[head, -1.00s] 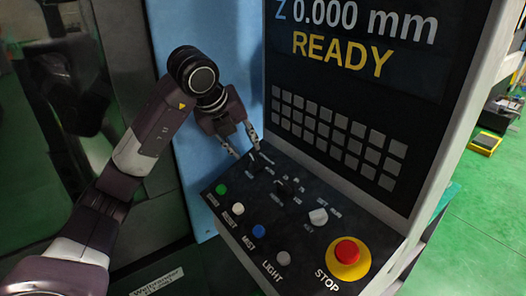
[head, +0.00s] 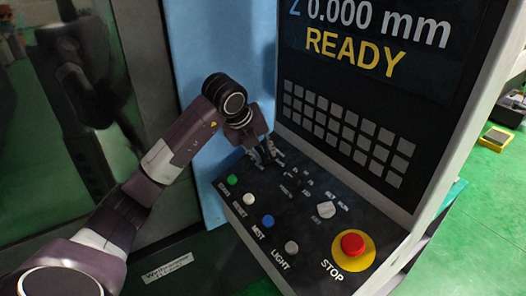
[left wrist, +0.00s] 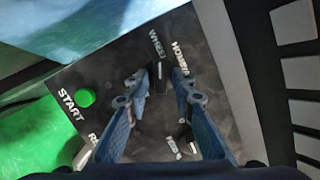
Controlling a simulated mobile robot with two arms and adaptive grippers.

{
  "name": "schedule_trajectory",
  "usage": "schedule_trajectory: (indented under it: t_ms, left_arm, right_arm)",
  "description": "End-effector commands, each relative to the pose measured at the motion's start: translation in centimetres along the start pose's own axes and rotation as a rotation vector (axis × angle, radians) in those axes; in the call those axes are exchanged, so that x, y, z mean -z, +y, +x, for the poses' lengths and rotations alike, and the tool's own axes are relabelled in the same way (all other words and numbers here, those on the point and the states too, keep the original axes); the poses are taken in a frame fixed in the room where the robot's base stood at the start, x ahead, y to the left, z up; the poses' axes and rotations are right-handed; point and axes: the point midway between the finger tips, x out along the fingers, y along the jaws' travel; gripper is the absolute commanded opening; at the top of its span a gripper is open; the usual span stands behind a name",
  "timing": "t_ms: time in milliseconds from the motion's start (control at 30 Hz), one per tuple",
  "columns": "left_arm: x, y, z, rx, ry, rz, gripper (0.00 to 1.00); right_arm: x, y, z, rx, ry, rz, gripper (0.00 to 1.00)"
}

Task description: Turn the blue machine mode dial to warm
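The mode dial (left wrist: 161,77) is a small black knob with a white mark, on the dark sloping control panel (head: 228,196). In the left wrist view it sits between my left gripper's fingertips (left wrist: 161,80). The fingers are apart, one on each side of the knob, with narrow gaps. The white mark faces the upper side of the picture, near a blurred label starting with W (left wrist: 157,42); another label (left wrist: 180,58) is to its right. In the head view my left gripper (head: 264,157) is low over the panel's far left corner and largely hides the dial. My right gripper is not in view.
Near the dial are a green START button (left wrist: 86,97), a black knob (head: 298,179), a light grey knob (head: 327,209), a blue button (head: 267,222) and a red stop button (head: 352,243). A screen (head: 378,50) with keys rises behind the panel.

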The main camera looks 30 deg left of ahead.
Motion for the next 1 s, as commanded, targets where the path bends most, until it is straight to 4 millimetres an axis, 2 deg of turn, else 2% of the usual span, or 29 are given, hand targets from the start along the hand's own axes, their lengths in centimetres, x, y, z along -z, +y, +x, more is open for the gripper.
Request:
schedule_trajectory:
  t_ms: [33, 167, 433, 633, 1000]
  left_arm:
    - [0.0, 0.0, 0.0, 0.0, 0.0, 0.0, 0.15]
    - [0.0, 0.0, 0.0, 0.0, 0.0, 0.0, 0.0]
    - [0.0, 0.0, 0.0, 0.001, -0.001, 0.006, 0.0]
    - [0.0, 0.2, 0.2, 0.012, -0.002, 0.058, 0.0]
    - [-0.1, 0.5, 0.3, 0.07, -0.005, 0.328, 0.0]
  right_arm:
    - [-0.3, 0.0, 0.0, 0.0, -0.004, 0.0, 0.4]
    - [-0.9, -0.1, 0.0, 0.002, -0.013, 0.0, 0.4]
    - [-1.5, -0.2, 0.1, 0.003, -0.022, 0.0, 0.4]
    - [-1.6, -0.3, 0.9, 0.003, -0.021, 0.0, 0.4]
    - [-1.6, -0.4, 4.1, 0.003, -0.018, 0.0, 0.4]
